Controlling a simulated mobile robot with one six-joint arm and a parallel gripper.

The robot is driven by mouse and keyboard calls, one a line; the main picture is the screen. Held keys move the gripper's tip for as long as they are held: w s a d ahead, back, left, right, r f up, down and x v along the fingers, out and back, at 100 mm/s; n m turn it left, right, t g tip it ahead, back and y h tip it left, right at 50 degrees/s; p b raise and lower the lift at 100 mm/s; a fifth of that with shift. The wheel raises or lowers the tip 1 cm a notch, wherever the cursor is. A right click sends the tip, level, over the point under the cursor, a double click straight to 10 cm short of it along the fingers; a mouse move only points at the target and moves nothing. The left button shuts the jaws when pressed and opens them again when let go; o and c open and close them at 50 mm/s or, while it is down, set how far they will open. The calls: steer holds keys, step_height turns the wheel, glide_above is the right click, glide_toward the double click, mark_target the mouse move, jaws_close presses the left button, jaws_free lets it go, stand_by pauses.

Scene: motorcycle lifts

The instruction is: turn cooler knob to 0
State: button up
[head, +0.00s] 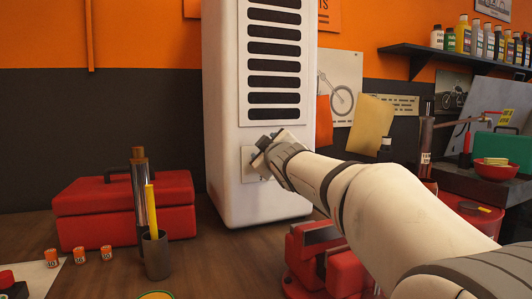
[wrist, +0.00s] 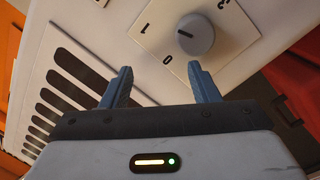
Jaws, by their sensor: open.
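The cooler (head: 224,90) is a tall white cabinet with dark vent slots, standing on the wooden surface in the head view. Its pale dial plate (head: 247,165) is low on the front, partly covered by my gripper (head: 264,143). The knob is hidden there. In the wrist view the round grey knob (wrist: 195,35) sits on the dial plate (wrist: 158,42), with 1 and 0 readable. Its mark appears to point left, towards the 1. My gripper (wrist: 160,70) is open and empty; its two fingers are apart, below the knob in the picture, not around it.
A red toolbox (head: 124,208) and a dark cup (head: 156,254) with tall items stand left of the cooler. A red object (head: 318,255) lies under my arm. A bench with a red bowl (head: 495,169) is at right. Bare wood lies before the cooler.

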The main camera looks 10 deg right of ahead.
steer(key=shift+r+p, duration=1.55)
steer(key=shift+r, duration=0.75)
steer(key=shift+o, duration=0.2)
steer(key=shift+f, duration=0.1)
steer(key=s+d+f+m+g+h+b, duration=0.1)
steer(key=s+d+f+m+g+b, duration=0.15)
steer(key=f+m, duration=0.45)
steer(key=s+d+f+m+g+b, duration=0.1)
steer(key=d+f+m+b, duration=0.25)
steer(key=m, duration=0.75)
steer(key=s+a+r+m+t+y+b, duration=0.1)
steer(key=s+a+m+y+b, duration=0.15)
steer(key=m, duration=0.45)
steer(key=s+a+m+t+y+b, duration=0.1)
steer(key=m+t+y+b, duration=0.15)
steer(key=m, duration=0.45)
steer(key=w+a+g, duration=0.1)
steer(key=w+a, duration=0.1)
steer(key=w, duration=0.5)
steer(key=shift+w+y, duration=0.15)
steer(key=shift+y, duration=0.25)
